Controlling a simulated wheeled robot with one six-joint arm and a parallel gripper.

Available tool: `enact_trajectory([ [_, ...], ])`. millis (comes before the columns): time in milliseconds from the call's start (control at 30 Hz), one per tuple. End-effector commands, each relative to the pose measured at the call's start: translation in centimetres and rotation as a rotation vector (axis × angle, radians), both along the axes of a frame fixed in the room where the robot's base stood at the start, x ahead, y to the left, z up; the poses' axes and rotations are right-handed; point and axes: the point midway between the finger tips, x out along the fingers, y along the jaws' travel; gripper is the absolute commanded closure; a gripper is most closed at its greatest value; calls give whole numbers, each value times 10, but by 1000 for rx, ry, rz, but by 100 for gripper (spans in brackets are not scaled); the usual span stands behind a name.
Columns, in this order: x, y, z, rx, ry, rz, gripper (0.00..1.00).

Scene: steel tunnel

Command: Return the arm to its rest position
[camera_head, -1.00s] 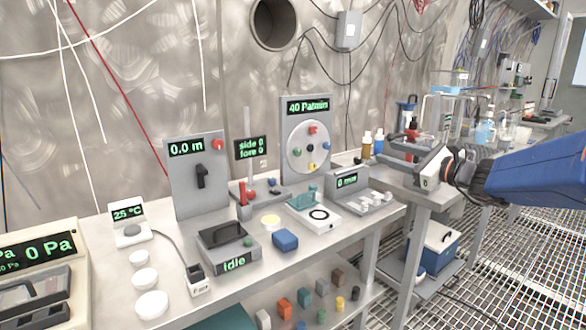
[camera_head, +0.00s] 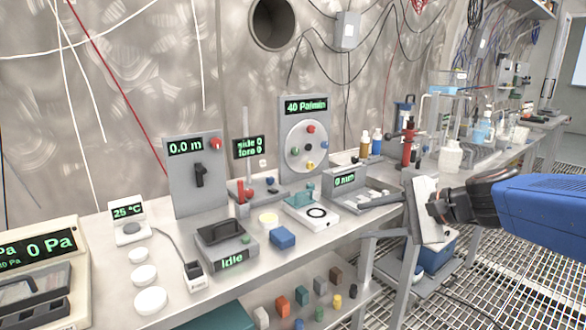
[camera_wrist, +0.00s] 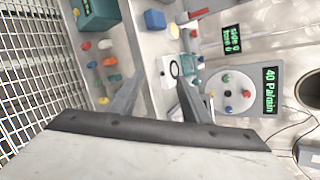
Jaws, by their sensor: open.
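My blue arm (camera_head: 545,205) reaches in from the right edge in the head view. My gripper (camera_head: 422,208) is at its end, beyond the right end of the near bench, with its pale body turned edge-on. In the wrist view my gripper (camera_wrist: 157,100) shows two grey fingers spread apart. Nothing is between the fingers; the bench and its devices lie some way beyond them.
The steel bench (camera_head: 110,270) holds several devices, among them the 40 Pa/min dial panel (camera_head: 305,140), a blue block (camera_head: 282,238) and white dishes (camera_head: 150,300). A shelf below holds small coloured pieces. A blue cooler (camera_head: 436,255) stands under the arm. Grating floor (camera_head: 530,285) is open at right.

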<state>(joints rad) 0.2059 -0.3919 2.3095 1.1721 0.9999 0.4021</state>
Motion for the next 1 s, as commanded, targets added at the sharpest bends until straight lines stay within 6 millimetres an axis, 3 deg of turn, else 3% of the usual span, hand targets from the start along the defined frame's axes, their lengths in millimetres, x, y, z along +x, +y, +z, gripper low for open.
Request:
enact_trajectory([
  [33, -21, 4, -12, -87, -17, 53, 57],
  [233, -93, -6, -63, -459, -85, 278, 57],
  [500, -170, -56, -116, -948, -177, 587, 57],
  [733, -202, -97, -134, -1237, -225, 771, 57],
  [1000, -208, -110, -138, -1316, -233, 822, 57],
])
